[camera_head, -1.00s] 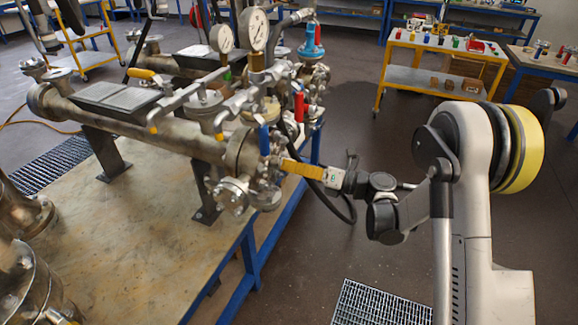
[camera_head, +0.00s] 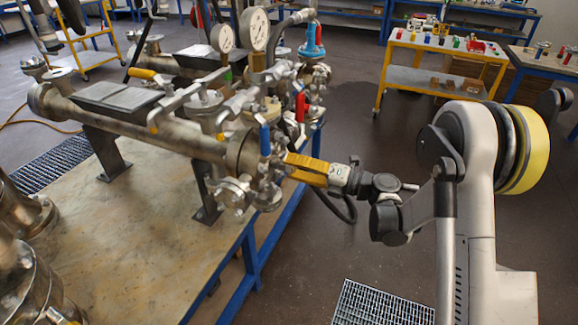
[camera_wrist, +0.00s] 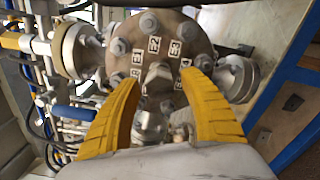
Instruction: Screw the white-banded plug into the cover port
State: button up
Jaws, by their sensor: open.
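My gripper (camera_head: 287,164) is at the end flange of the horizontal vessel (camera_head: 165,133); its two yellow fingers are spread. In the wrist view my gripper (camera_wrist: 160,85) is open, with the fingers either side of a metal hex-like fitting (camera_wrist: 158,76) at the middle of the round cover (camera_wrist: 143,30). The fitting stands on the cover face and I see no finger clearly touching it. I cannot make out a white band, so I cannot tell whether this is the plug. Small labels such as E2 and E3 sit around it. The lower cover is partly hidden by the fingers.
Bolts ring the cover. Flanged side branches (camera_wrist: 236,78) stand close to the fingers. A blue-handled valve (camera_head: 265,139) and a red-handled valve (camera_head: 300,106) are near my gripper. The blue-edged bench (camera_head: 150,235) is below; open floor lies to the right.

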jog(key=v, duration=1.1)
jog(key=shift+d, duration=0.1)
